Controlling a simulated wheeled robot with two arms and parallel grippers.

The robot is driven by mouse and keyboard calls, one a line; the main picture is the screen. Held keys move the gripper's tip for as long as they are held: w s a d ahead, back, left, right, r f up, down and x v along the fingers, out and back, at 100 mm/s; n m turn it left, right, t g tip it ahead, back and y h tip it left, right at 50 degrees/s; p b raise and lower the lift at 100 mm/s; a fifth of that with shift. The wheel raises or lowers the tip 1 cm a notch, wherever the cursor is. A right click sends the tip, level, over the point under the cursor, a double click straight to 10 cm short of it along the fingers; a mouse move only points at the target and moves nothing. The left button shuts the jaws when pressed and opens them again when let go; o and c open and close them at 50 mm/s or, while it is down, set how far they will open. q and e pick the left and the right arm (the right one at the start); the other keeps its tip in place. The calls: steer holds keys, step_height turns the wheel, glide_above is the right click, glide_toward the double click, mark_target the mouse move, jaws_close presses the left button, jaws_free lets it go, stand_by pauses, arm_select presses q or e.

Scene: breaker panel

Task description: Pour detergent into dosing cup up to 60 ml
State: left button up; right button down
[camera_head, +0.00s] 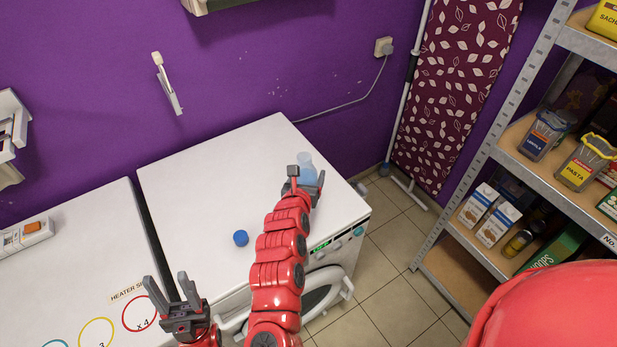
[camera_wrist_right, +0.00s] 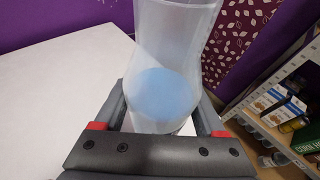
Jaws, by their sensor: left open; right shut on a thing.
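A translucent vessel (camera_head: 306,164) with light blue content stands out at my right gripper (camera_head: 306,180), above the right part of the white washing machine top. In the right wrist view the vessel (camera_wrist_right: 172,45) is between the fingers, with a pale blue patch low inside. I cannot tell whether it is the detergent bottle or the dosing cup, nor read any scale. My right gripper is shut on it. A blue cap-like piece (camera_head: 240,238) lies on the machine top, left of my right arm. My left gripper (camera_head: 170,287) is open and empty, near the machine's front left corner.
The washing machine (camera_head: 200,180) has a mostly clear top; its round door (camera_head: 325,292) is open in front. A second white surface (camera_head: 75,260) with coloured rings stands at left. A metal shelf (camera_head: 520,150) with jars and boxes stands at right.

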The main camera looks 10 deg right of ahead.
steer(key=d+f+n+t+h+b, duration=0.3)
steer(key=d+n+t+h+b, duration=0.1)
steer(key=n+b, duration=0.8)
steer(key=shift+s+d+t+h+b, duration=0.2)
steer(key=shift+d+t+h+b, duration=0.3)
steer(key=shift+b, duration=0.7)
stand_by(1.0)
steer(key=shift+d+f, duration=0.1)
steer(key=shift+f, duration=0.1)
stand_by(0.6)
steer(key=shift+b, duration=0.3)
